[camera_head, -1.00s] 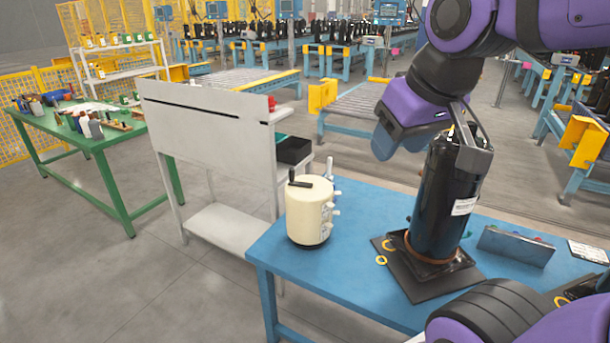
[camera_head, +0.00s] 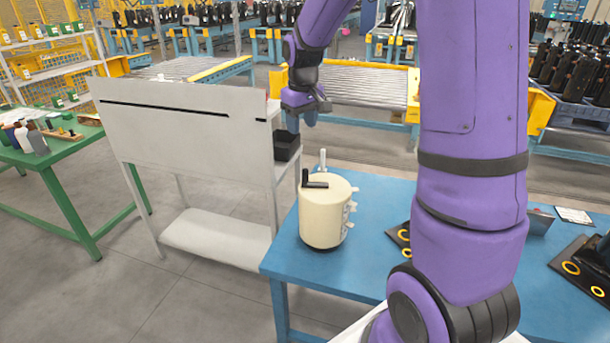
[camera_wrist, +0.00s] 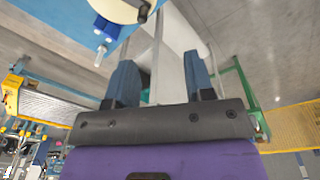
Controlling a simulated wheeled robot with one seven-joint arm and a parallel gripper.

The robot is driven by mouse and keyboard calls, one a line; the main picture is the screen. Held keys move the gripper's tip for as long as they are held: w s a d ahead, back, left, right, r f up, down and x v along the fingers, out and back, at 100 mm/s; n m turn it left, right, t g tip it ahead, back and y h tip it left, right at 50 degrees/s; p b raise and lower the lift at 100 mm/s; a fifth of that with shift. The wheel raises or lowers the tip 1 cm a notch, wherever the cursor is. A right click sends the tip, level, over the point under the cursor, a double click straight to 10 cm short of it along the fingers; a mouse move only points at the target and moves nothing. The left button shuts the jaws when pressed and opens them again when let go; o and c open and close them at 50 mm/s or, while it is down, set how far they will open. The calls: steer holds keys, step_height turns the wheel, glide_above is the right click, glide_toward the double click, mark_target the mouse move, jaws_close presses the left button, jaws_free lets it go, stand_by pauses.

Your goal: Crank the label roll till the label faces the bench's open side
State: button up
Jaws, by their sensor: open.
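The label roll (camera_head: 325,213) is a cream upright drum with a black crank handle (camera_head: 315,184) on its top. It stands near the left end of the blue bench (camera_head: 375,265). Pale tabs stick out on its right side; I cannot make out which way the label faces. My gripper (camera_head: 303,116) is above and beyond the roll, apart from it. In the wrist view my gripper (camera_wrist: 160,82) has its two blue fingers spread with nothing between them. Part of the roll (camera_wrist: 118,9) shows there at the top edge, cut off.
A white rack (camera_head: 180,122) stands just left of the bench, with a black bin (camera_head: 287,146) near my gripper. A pale upright peg (camera_head: 322,160) stands behind the roll. My arm covers the bench's middle. Roller conveyors (camera_head: 350,92) lie behind.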

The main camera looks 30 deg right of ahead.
steer(key=g, duration=0.1)
glide_above(305, 169)
step_height(305, 169, down, 10)
step_height(305, 169, down, 11)
steer(key=shift+d+r, duration=0.1)
steer(key=shift+r, duration=0.1)
steer(key=shift+c, duration=0.5)
jaws_close()
